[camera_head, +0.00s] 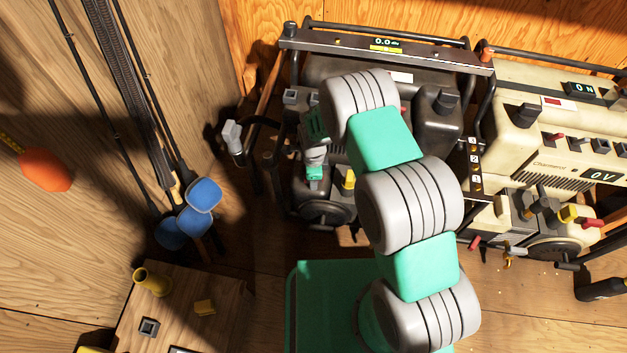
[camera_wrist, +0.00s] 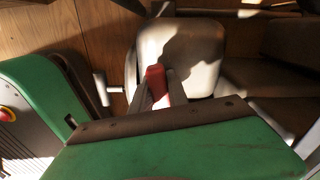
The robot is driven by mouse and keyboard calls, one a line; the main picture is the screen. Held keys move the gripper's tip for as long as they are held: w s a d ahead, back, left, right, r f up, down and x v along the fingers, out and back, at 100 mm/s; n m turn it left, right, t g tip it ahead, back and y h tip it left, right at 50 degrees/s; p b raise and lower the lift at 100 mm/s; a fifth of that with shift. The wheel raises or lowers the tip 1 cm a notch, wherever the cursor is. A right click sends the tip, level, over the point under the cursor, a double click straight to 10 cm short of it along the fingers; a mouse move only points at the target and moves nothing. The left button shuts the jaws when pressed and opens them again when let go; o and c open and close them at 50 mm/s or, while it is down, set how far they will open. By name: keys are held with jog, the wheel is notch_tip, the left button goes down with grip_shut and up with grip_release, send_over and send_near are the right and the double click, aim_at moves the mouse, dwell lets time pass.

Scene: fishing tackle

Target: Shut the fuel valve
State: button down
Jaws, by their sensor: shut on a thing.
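A red handle (camera_wrist: 155,76), likely the fuel valve's lever, stands between the two fingers of my gripper (camera_wrist: 160,92) in the wrist view. The fingers are shut on it. Behind it is a pale, rounded surface, partly in shadow. In the head view my gripper (camera_head: 315,168) is at the left part of the dark generator (camera_head: 430,128), low on its front. The red handle is hidden there. The valve's setting cannot be made out.
Fishing rods lean on the left wall by blue paddle-like things (camera_head: 203,195). An orange float (camera_head: 45,170) hangs at the far left. A wooden table (camera_head: 185,325) stands at the lower left.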

jog(key=shift+m, duration=1.2)
jog(key=c, duration=1.3)
grip_release()
jog(key=shift+r+p, duration=1.15)
jog(key=shift+r, duration=2.75)
